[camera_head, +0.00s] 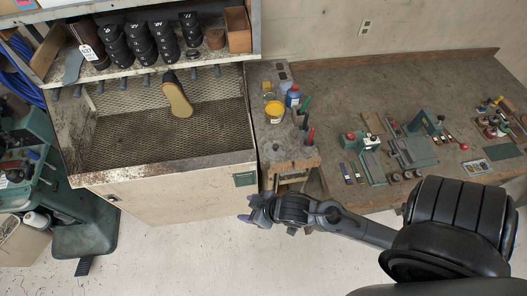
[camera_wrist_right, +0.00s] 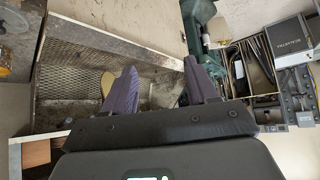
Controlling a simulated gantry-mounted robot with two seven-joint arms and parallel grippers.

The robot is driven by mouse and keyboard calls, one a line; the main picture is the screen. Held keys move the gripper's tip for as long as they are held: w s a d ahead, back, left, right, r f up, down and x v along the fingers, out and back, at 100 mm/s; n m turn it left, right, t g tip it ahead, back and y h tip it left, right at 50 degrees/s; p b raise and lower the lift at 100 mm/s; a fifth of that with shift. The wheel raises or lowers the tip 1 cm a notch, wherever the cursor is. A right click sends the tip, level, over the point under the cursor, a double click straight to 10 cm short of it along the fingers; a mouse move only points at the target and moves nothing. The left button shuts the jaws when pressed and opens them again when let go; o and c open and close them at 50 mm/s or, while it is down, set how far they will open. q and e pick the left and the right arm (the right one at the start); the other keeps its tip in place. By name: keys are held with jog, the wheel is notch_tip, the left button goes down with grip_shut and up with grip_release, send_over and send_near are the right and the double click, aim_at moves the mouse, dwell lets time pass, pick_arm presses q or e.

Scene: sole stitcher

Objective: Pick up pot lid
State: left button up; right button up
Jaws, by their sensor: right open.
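I cannot pick out a separate pot lid for certain. A small pot with a round yellow top (camera_head: 274,108) stands on the narrow side bench; whether the yellow is a lid or its contents is unclear. My right gripper (camera_head: 250,212) is in front of and below that bench, left of the pot in the picture and well apart from it. In the right wrist view my right gripper (camera_wrist_right: 160,76) is open, with nothing between its two purple-grey fingers. My left gripper is not in view.
A mesh-lined bin (camera_head: 165,179) holds a tan shoe sole (camera_head: 178,98), also seen in the wrist view (camera_wrist_right: 107,83). A blue bottle (camera_head: 293,96) and upright tools crowd the pot. The workbench (camera_head: 330,90) carries green machines (camera_head: 410,148). A shelf overhangs the bin.

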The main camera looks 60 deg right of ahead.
aim_at(276, 146)
jog(key=s+d+f+n+g+y+b, duration=0.1)
jog(key=d+f+n+g+y+b, duration=0.15)
jog(key=d+f+b, duration=0.5)
jog(key=s+d+f+n+g+y+b, duration=0.1)
jog(key=d+f+n+y+b, duration=0.25)
jog(key=f, duration=0.65)
jog(key=w+d+r+g+h+b, duration=0.1)
jog(key=d+b, duration=0.3)
jog(key=d, duration=0.2)
jog(key=w+d+r+n+g+h+b, duration=0.1)
jog(key=w+d+b, duration=0.1)
jog(key=d+b, duration=0.2)
jog(key=w+d+r+g+h+b, duration=0.1)
jog(key=d+b, duration=0.3)
jog(key=d, duration=0.5)
jog(key=shift+w+d+n+g, duration=0.4)
jog(key=shift+g, duration=0.15)
jog(key=w+d+r+n+h+b, duration=0.15)
jog(key=w+r+h+b, duration=0.35)
jog(key=w+r+b, duration=0.5)
jog(key=shift+s+d+f+b, duration=0.15)
jog(key=shift+f+b, duration=0.15)
jog(key=shift+f, duration=1.7)
jog(key=shift+s+d+f+b, duration=0.1)
jog(key=shift+s+f+b, duration=0.15)
jog(key=shift+f, duration=1.8)
jog(key=shift+s+d+f+b, duration=0.1)
jog(key=shift+f+b, duration=0.25)
jog(key=shift+f, duration=1.65)
grip_shut()
